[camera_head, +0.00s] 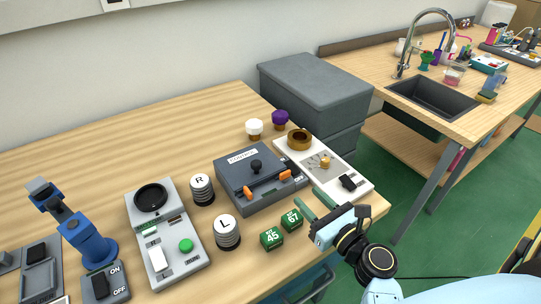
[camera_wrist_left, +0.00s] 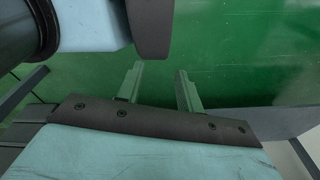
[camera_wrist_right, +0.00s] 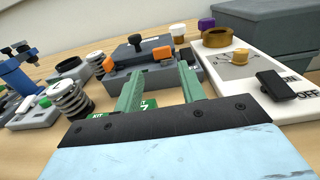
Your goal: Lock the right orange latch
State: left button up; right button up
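A dark grey box (camera_head: 238,182) with a black knob stands near the table's right front. Its front carries two orange latches, the left one (camera_head: 250,196) and the right one (camera_head: 286,176). In the right wrist view the left latch (camera_wrist_right: 130,67) and right latch (camera_wrist_right: 163,52) show ahead of the fingers. My right gripper (camera_head: 309,204) is open and empty, in front of the box and apart from the right latch. Its green fingers also show in the right wrist view (camera_wrist_right: 160,76). My left gripper (camera_wrist_left: 160,74) is open and empty over green floor, outside the head view.
Green cubes (camera_head: 272,238) marked 45 and 67 (camera_head: 292,220) stand in front of the box. A white panel (camera_head: 358,189) with a black switch and brown ring lies right of it. Spring-like posts L (camera_head: 227,232) and R (camera_head: 202,189) stand left. Grey bins (camera_head: 315,85) stand behind.

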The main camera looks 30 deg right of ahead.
aim_at(286, 174)
jog(key=w, duration=0.6)
jog(key=shift+w+a+r, duration=0.15)
jog(key=shift+w+a, duration=0.05)
jog(key=shift+w, duration=0.15)
jog(key=w, duration=0.6)
jog(key=shift+w+a, duration=0.1)
jog(key=shift+a, duration=0.15)
pick_arm(q)
jog(key=s, duration=0.3)
jog(key=shift+s+g, duration=0.3)
pick_arm(e)
jog(key=c, duration=0.7)
